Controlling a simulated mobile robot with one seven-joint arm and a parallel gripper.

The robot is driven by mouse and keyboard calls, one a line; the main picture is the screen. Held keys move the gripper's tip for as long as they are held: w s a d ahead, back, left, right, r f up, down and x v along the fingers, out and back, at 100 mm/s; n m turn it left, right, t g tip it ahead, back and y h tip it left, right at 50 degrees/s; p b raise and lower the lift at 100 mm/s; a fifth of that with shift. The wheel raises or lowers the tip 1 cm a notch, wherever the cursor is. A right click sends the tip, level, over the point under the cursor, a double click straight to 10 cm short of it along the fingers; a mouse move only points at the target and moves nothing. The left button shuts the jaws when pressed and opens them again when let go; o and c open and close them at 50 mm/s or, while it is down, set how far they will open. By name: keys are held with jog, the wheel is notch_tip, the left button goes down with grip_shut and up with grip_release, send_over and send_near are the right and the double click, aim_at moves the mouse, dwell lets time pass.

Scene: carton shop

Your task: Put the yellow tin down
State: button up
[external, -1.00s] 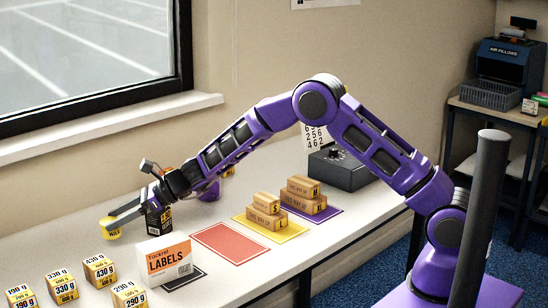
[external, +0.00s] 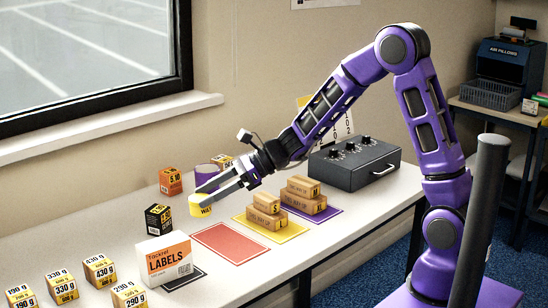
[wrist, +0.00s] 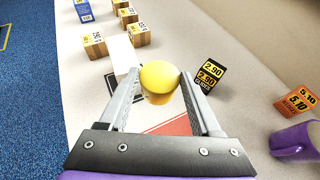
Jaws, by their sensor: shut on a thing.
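The yellow tin (external: 200,206) is held between the fingertips of my gripper (external: 208,196), above the worktop beside the red mat. In the wrist view the tin (wrist: 160,77) shows its round yellow top between the two fingers of my gripper (wrist: 159,86). The gripper is shut on it. The red mat (external: 230,243) lies bare on the white worktop (external: 100,240). I cannot tell the exact height of the tin above the worktop.
The labels box (external: 163,260) is in front. Cartons sit on the yellow mat (external: 293,232) and purple mat (external: 328,217). A dark control box (external: 355,165) stands behind.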

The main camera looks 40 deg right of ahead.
jog(key=f, duration=0.2)
jog(key=s+f+b, duration=0.1)
jog(key=f, duration=0.1)
jog(key=s+d+f, duration=0.1)
jog(key=f, duration=0.1)
jog(key=shift+d+b, duration=0.1)
jog(key=shift+b, duration=0.3)
jog(key=shift+f+b, duration=0.5)
jog(key=shift+f, duration=1.5)
jog(key=shift+f+b, duration=0.35)
jog(key=shift+f, duration=0.15)
jog(key=o, duration=1.4)
jog(key=shift+o, duration=0.2)
